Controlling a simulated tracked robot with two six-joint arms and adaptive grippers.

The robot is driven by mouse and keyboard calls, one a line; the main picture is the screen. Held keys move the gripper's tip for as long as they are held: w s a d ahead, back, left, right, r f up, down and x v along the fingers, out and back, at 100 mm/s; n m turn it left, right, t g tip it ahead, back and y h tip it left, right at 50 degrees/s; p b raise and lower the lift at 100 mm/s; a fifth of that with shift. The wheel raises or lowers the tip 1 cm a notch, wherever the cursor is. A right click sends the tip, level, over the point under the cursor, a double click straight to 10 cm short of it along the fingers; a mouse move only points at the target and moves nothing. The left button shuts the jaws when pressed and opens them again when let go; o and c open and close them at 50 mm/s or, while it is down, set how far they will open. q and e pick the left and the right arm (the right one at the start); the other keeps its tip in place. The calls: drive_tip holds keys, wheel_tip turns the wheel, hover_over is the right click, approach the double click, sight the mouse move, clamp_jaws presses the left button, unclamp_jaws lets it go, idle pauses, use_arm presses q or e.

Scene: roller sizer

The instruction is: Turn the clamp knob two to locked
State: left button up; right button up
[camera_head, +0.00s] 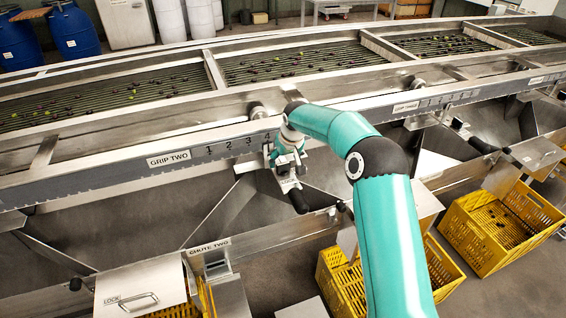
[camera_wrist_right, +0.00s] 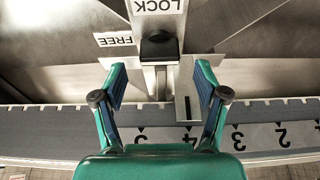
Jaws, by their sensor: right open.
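The clamp knob (camera_wrist_right: 158,47) is a small dark block on a metal bracket in the right wrist view. A LOCK label (camera_wrist_right: 158,6) is above it and a FREE label (camera_wrist_right: 115,39) is to its left, both upside down there. I cannot tell which way the knob points. My right gripper (camera_wrist_right: 160,78) is open, its two fingers apart on either side of the knob's line, with nothing between the tips; I see no contact. My left gripper is out of view.
A numbered scale (camera_head: 230,146) runs along the rail. A black-ended handle (camera_head: 298,200) sticks out just below my right gripper. Sloping metal chutes (camera_head: 130,225) and yellow crates (camera_head: 500,225) lie below. Roller beds (camera_head: 300,62) with dark fruit lie behind the rail.

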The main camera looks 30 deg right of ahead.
sight(283, 164)
drive_tip(key=shift+x, duration=1.9)
drive_tip(key=c, duration=1.2)
